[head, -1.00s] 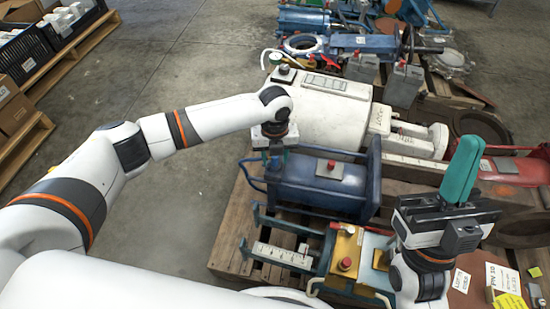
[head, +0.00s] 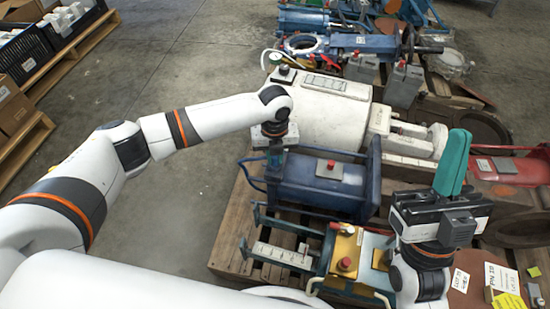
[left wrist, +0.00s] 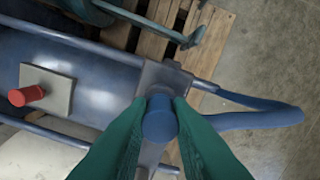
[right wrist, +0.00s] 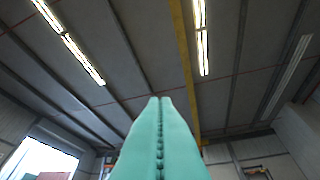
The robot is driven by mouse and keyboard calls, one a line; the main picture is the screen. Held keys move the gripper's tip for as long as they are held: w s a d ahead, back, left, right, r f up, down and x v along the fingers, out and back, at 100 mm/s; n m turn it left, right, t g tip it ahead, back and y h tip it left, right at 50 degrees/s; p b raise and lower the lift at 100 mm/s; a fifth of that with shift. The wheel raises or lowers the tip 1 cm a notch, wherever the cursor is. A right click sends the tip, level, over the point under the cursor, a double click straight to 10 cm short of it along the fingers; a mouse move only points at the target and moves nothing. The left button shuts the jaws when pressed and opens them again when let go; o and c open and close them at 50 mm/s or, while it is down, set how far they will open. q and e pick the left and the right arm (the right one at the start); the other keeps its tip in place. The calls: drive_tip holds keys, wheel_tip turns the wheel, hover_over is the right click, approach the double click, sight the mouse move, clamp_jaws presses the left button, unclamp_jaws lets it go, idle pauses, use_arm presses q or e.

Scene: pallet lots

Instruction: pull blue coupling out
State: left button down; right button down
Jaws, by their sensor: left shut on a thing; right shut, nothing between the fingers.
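The blue coupling (left wrist: 158,119) is a short round stub at the end of a blue machine (head: 318,182), beside its grey end bracket in the left wrist view. My left gripper (head: 274,160) is above the left end of that machine. Its green fingers (left wrist: 157,132) are shut on the coupling, one on each side. Whether the coupling is still seated cannot be told. In the head view the coupling is mostly hidden by my gripper. My right gripper (head: 453,160) is shut and empty, with its green fingers pointing up; they also show in the right wrist view (right wrist: 160,105).
A bent blue hose (left wrist: 262,115) runs from the machine's end beside the coupling. A white machine (head: 325,112) stands behind, and a yellow-topped unit (head: 345,250) in front, on the wooden pallet (head: 232,235). Bare concrete floor (head: 190,65) lies to the left.

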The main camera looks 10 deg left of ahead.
use_arm(q)
drive_tip(key=shift+r+p, duration=0.45)
drive_tip(key=shift+r, duration=0.3)
drive_tip(key=shift+r+p, duration=0.4)
drive_tip(key=shift+p, duration=0.3)
drive_tip(key=shift+r+p, duration=0.3)
use_arm(e)
drive_tip(key=shift+w+f+g+h, duration=1.5)
drive_tip(key=shift+w+f+g, duration=2.1)
drive_tip(key=shift+g, duration=0.1)
use_arm(q)
drive_tip(key=shift+r+p, duration=0.45)
drive_tip(key=shift+p, duration=0.05)
drive_tip(key=shift+r+p, duration=0.25)
drive_tip(key=shift+p, duration=0.05)
drive_tip(key=shift+r+p, duration=0.5)
drive_tip(key=shift+r, duration=0.2)
use_arm(e)
wheel_tip(320, 180, down, 12)
drive_tip(key=s+d+g+h, duration=0.1)
drive_tip(key=g+h, duration=0.1)
drive_tip(key=g, duration=0.6)
drive_tip(key=shift+s+d+r+h, duration=0.25)
drive_tip(key=shift+h, duration=0.05)
